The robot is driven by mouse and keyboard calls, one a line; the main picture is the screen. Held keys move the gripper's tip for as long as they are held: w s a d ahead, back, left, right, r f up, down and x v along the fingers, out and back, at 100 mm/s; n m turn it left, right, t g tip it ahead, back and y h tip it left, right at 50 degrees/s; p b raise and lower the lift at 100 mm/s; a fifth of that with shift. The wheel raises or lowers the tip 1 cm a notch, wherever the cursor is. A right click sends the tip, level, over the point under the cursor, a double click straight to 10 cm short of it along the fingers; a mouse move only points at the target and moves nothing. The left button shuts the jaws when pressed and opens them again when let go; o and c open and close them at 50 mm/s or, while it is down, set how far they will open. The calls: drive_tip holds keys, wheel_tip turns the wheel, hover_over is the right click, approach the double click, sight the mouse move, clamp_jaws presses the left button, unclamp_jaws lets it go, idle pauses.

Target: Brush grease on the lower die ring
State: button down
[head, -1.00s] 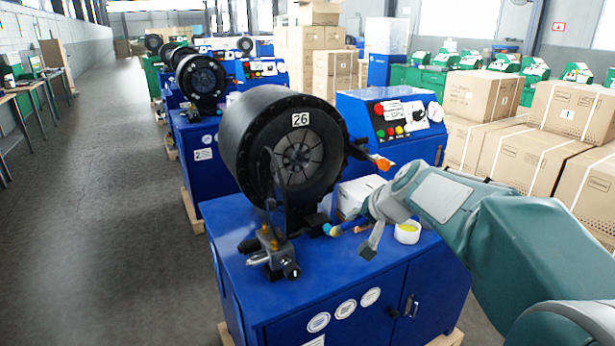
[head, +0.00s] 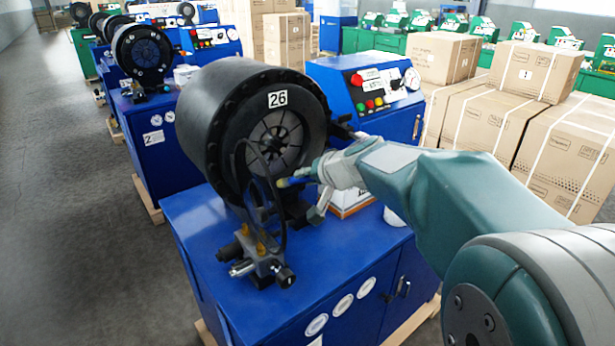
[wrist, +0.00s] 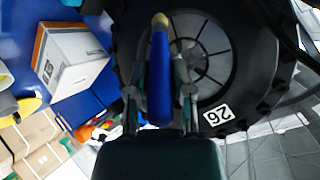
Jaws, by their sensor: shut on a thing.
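The crimper (head: 225,115) marked 26 has a round black head with grey die segments (head: 276,138) in its front opening. The dies also show in the wrist view (wrist: 205,58). My gripper (head: 318,172) is shut on a brush with a blue handle (wrist: 160,85). The brush tip (head: 284,183) is yellowish and points left, in front of the lower right of the die opening. I cannot tell whether it touches the ring. A white pot (head: 392,217) is mostly hidden behind my arm; yellow grease (wrist: 30,106) shows in the wrist view.
A valve block (head: 262,262) with looping black hoses stands on the blue cabinet (head: 205,215), left of the brush. A white and orange box (head: 350,200) lies behind my gripper. A control panel (head: 375,90) stands behind, cartons (head: 490,125) at right. Floor at left is clear.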

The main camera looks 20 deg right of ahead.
drive_tip(key=shift+w+a, duration=0.35)
drive_tip(key=shift+w, duration=0.45)
drive_tip(key=shift+w+a, duration=0.3)
drive_tip(key=shift+w, duration=0.45)
drive_tip(key=shift+w+a, duration=0.35)
drive_tip(key=shift+w, duration=0.45)
drive_tip(key=shift+w+a, duration=0.2)
drive_tip(key=shift+w, duration=0.4)
drive_tip(key=shift+d, duration=0.1)
drive_tip(key=shift+w+d, duration=1.35)
drive_tip(key=shift+d, duration=1.8)
drive_tip(key=shift+s+a, duration=0.45)
drive_tip(key=shift+a, duration=0.65)
drive_tip(key=shift+s+a, duration=0.5)
drive_tip(key=shift+a, duration=0.6)
drive_tip(key=shift+s+a, duration=0.45)
drive_tip(key=shift+a, duration=0.65)
